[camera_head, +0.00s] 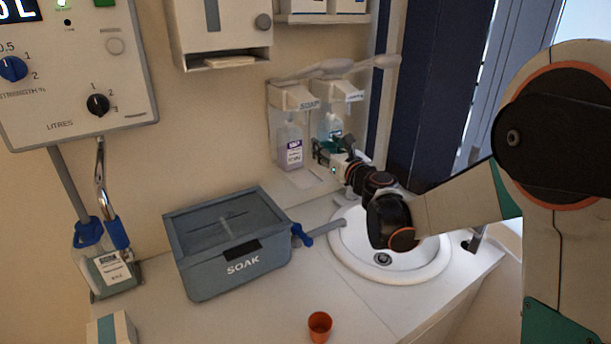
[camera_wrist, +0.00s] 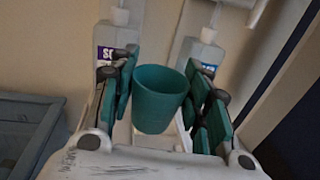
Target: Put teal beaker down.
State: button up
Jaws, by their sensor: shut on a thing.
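The teal beaker (camera_wrist: 158,100) sits between the two fingers of my gripper (camera_wrist: 165,88) in the wrist view, its open rim showing. My gripper is shut on it. In the head view my gripper (camera_head: 328,153) is behind the sink, in front of the dispenser bottles. The beaker is mostly hidden there among teal finger parts. I cannot tell how far its base is above the counter (camera_head: 290,312).
A white sink (camera_head: 432,268) is set in the counter. A grey SOAK box (camera_head: 235,262) with a blue tap stands left of it. An orange cup (camera_head: 319,326) stands at the front. Two dispenser bottles (camera_head: 290,143) hang on the wall. The counter between box and sink front is clear.

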jog(key=a+r+n+g+y, duration=0.1)
jog(key=a+r+n+y, duration=0.1)
jog(key=a+r, duration=0.35)
jog(key=f+b, duration=0.1)
jog(key=f, duration=0.2)
jog(key=f+b, duration=0.1)
jog(key=f, duration=0.3)
jog(key=f+b, duration=0.1)
jog(key=f, duration=0.2)
jog(key=shift+w+a+f, duration=0.15)
jog(key=shift+a+f, duration=0.2)
jog(key=shift+a, duration=0.05)
jog(key=shift+f+b, duration=0.1)
jog(key=shift+b, duration=0.2)
jog(key=o, duration=1)
